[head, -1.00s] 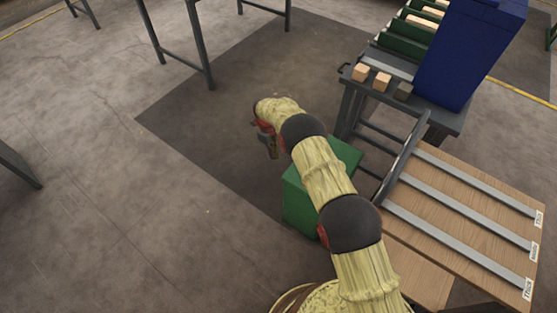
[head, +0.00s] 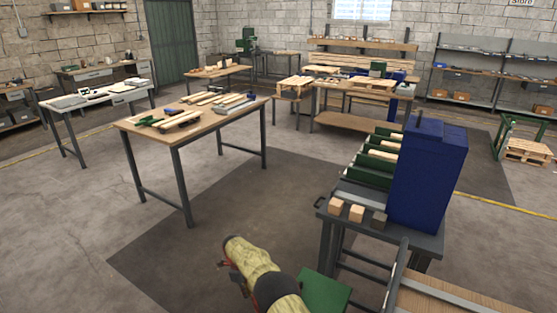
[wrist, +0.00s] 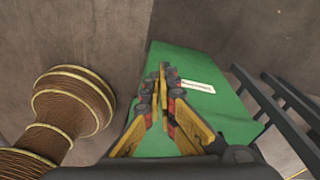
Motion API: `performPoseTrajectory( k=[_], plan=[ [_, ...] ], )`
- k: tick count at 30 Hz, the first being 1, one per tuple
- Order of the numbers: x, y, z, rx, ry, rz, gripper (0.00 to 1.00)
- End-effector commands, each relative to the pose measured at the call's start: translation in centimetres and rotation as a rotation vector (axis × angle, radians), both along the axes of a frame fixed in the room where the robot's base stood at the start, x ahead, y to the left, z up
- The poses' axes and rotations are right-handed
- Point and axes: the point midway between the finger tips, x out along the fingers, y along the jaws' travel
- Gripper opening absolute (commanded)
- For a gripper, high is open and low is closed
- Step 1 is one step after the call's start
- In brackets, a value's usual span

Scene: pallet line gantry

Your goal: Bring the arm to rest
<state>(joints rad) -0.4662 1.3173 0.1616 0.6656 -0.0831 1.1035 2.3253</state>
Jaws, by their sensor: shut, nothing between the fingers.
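My arm, in a pale yellow cover with dark joints, reaches out over the floor at the bottom of the head view. The end with my gripper (head: 236,276) points down there, and its fingers are hard to make out. In the wrist view my gripper (wrist: 162,72) is shut, its yellow and dark fingers together with nothing between them. The fingers show in front of a green box (wrist: 212,116) with a white label. The gap between fingers and box cannot be judged.
The green box (head: 325,294) stands close right of my arm. Further right is a dark stand (head: 424,244) with small blocks and a blue housing (head: 428,175). A wood-topped table (head: 215,132) with slats stands ahead to the left. Floor left of my arm is clear.

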Motion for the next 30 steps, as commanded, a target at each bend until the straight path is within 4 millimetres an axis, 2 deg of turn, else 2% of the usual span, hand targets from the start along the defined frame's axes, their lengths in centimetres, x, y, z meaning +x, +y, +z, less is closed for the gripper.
performPoseTrajectory(
  k=[2,6,8,10,14,18,26,30],
  plan=[
    [-0.8,-0.3,-0.9,0.009,0.033,0.167,0.0],
    [-4.7,-2.1,-3.9,0.019,0.149,0.484,0.0],
    [-6.0,-2.6,-3.6,0.034,0.187,0.618,0.0],
    [-7.3,-3.4,-2.3,0.056,0.225,0.772,0.0],
    [-9.2,-5.3,2.2,0.106,0.269,1.042,0.0],
    [-10.8,-7.6,7.7,0.15,0.282,1.261,0.0],
    [-14.1,-12.0,17.8,0.194,0.256,1.564,0.0],
    [-16.4,-14.5,22.7,0.203,0.231,1.69,0.0]
  ],
)
